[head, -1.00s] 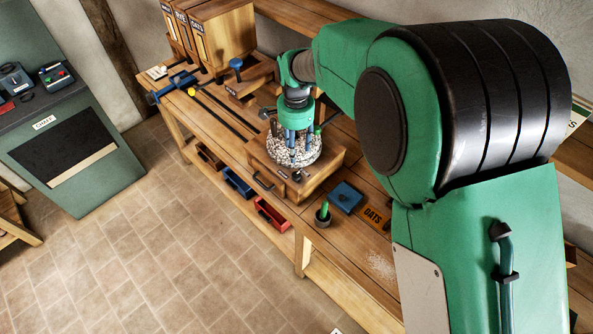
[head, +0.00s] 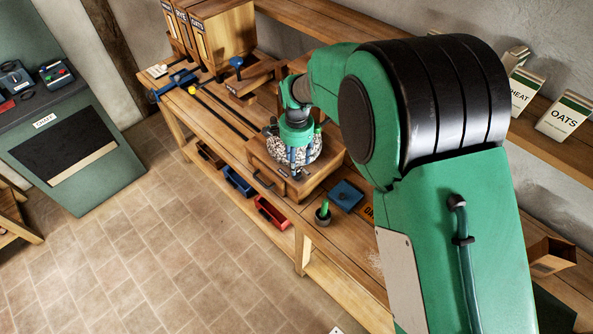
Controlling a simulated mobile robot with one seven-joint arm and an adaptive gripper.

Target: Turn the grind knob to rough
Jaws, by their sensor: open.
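The mill is a wooden box (head: 268,170) on the bench, with a round speckled millstone (head: 317,150) on top. My gripper (head: 295,168) is over the near side of the millstone, pointing down, its fingers low by the box's front upper edge. The jaws are open, with nothing seen between them. Small dark fittings show on the box front beneath the fingers. I cannot tell for certain which is the grind knob, nor its setting. My gripper and arm hide part of the millstone. Whether the fingers touch anything is too small to tell.
A small pot with a green-handled tool (head: 323,214) and a blue square item (head: 346,195) stand right of the mill. Wooden hoppers (head: 222,35) stand at the back left. The tiled floor is clear.

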